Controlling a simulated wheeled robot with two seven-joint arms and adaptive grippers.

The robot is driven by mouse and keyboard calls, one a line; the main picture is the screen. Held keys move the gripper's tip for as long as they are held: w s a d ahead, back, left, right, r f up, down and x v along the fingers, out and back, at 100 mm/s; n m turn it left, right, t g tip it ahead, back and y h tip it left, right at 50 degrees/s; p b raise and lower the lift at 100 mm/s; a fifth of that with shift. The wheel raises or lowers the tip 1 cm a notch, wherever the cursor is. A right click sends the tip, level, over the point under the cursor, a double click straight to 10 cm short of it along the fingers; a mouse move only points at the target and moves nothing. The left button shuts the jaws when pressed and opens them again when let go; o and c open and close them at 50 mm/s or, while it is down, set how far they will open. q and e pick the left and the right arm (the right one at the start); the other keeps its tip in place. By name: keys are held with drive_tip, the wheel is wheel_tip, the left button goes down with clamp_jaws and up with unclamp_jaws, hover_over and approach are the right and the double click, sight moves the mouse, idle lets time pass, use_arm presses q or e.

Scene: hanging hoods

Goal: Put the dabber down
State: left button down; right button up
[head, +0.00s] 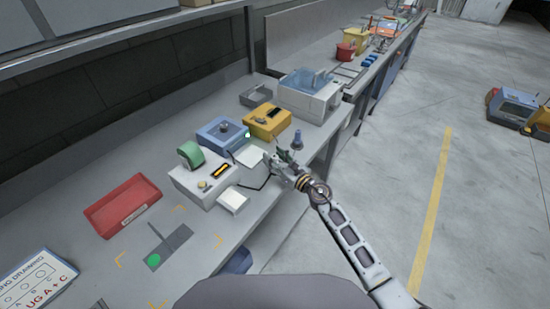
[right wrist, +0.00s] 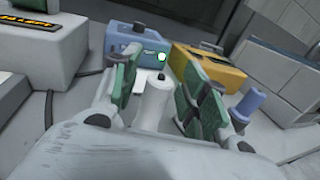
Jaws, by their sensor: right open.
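My right gripper (head: 283,158) is open over the bench's right edge, beside the white machine. In the right wrist view its two green-padded fingers (right wrist: 165,98) stand apart. My left gripper is not in view.
A white machine with a green roll (head: 200,182), a blue machine (head: 215,140) and a yellow one (head: 270,125) stand close by on the bench. A red tray (head: 120,208) lies left. A large white-blue unit (head: 305,100) stands beyond.

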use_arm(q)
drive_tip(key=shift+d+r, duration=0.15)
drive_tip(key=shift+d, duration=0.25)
use_arm(e)
drive_tip(key=shift+r, duration=0.15)
drive_tip(key=shift+v, duration=0.9)
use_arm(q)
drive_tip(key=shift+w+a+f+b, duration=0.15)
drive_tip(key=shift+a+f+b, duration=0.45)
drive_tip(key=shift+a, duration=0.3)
use_arm(e)
drive_tip(key=v, duration=1)
drive_tip(key=shift+s+r, duration=0.1)
